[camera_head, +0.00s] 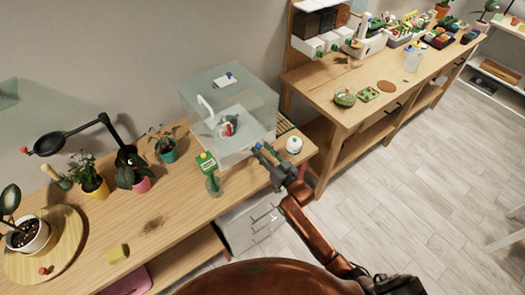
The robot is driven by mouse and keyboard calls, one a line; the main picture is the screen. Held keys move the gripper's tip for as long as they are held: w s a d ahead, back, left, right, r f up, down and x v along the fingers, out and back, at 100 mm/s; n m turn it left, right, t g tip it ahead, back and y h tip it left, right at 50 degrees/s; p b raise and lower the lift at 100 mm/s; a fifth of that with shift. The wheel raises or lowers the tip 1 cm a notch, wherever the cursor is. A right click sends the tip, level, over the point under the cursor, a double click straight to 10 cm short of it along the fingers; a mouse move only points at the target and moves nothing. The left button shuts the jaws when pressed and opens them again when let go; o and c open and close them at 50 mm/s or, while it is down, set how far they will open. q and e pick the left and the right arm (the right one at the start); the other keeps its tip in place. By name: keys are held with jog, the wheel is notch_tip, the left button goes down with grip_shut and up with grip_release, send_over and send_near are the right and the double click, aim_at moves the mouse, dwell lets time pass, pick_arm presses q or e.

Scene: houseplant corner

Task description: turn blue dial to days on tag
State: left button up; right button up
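My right gripper (264,152) is at the right end of the near bench, close to the front corner of the clear box. A small blue spot (258,146) shows at its fingertips; it may be the blue dial, but it is too small to be sure. I cannot tell whether the fingers touch it, or whether they are open or shut. A green-and-yellow card (206,161), perhaps the tag, stands left of the gripper above a greenish glass bottle (214,184). Any writing on it is unreadable. My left gripper is not in view.
The clear box (232,113) stands behind the gripper. A white round item (293,144) sits just right of it. Potted plants, a black lamp (50,142) and a yellow sponge (118,253) are on the left. The bench front between sponge and bottle is mostly clear.

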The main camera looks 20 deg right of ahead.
jog(key=shift+s, duration=0.15)
jog(key=v, duration=1.1)
jog(key=shift+s, duration=0.35)
